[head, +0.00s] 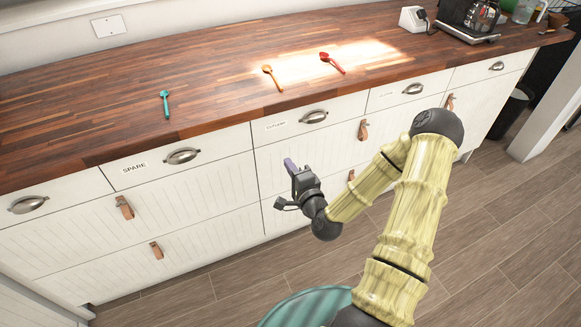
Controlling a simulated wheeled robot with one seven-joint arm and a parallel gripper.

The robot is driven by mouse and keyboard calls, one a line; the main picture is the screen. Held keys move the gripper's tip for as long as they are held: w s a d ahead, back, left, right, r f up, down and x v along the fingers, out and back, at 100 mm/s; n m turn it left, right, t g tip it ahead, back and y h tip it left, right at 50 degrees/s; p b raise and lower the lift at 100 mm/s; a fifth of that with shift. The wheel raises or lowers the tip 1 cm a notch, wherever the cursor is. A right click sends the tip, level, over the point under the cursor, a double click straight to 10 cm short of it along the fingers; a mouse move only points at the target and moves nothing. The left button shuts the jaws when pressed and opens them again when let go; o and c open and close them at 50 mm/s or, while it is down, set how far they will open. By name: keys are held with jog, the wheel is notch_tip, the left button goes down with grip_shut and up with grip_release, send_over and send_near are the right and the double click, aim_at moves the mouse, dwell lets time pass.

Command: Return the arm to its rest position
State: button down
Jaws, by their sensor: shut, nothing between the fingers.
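My arm shows in the head view, with yellow-green links and dark joints, bent at a raised elbow on the right. My gripper (291,168) is dark with purplish fingertips. It is shut and empty, in front of the white drawer fronts and below the worktop edge. It looks apart from the drawers, though the exact gap is hard to judge.
On the wooden worktop (110,118) lie a teal spoon (165,102), an orange spoon (271,76) and a red spoon (331,62). White drawers (200,212) carry metal and leather handles. A coffee maker (470,20) stands far right. The wood floor (490,225) at right is clear.

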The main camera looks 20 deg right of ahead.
dwell(0.4)
jog(key=s+a+f+n+g+y, duration=0.1)
jog(key=s+a+f+n+g, duration=0.35)
jog(key=n+g, duration=0.5)
jog(key=s+r+n+g+h, duration=0.3)
jog(key=s+r+n+g, duration=0.35)
jog(key=s+r, duration=0.65)
notch_tip(320, 180, up, 18)
jog(key=s+p, duration=0.1)
jog(key=p, duration=1.8)
jog(key=shift+d+n+t+p, duration=0.3)
jog(key=shift+d+t+p, duration=0.05)
jog(key=shift+d+t, duration=0.1)
jog(key=shift+f, duration=0.1)
